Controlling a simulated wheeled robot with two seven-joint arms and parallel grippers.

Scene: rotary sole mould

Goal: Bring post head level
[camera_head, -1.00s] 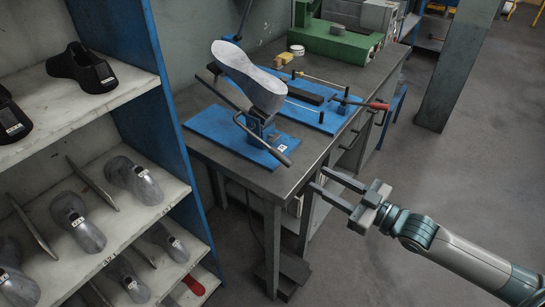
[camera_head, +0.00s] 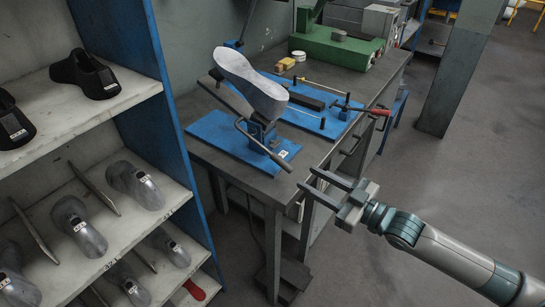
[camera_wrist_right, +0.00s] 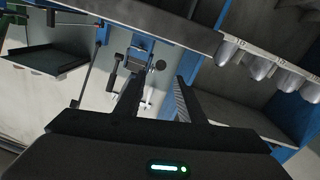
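The post (camera_head: 257,132) stands on a blue base plate (camera_head: 222,133) on the workbench. Its head carries a grey sole-shaped form (camera_head: 252,82), which is tilted, with its far left end higher than its near right end. A bent metal lever with a dark grip (camera_head: 281,162) reaches from the post toward the bench's front edge. My right gripper (camera_head: 309,179) is open and empty, just off the bench's front edge, to the right of the lever and apart from it. Its two fingers also show in the right wrist view (camera_wrist_right: 154,92). My left gripper is not in view.
The workbench (camera_head: 262,185) also holds a second blue plate (camera_head: 312,118) with rods and a red-handled clamp (camera_head: 380,111), and a green machine (camera_head: 335,48). A blue-sided shelf (camera_head: 170,90) with shoe forms stands at left.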

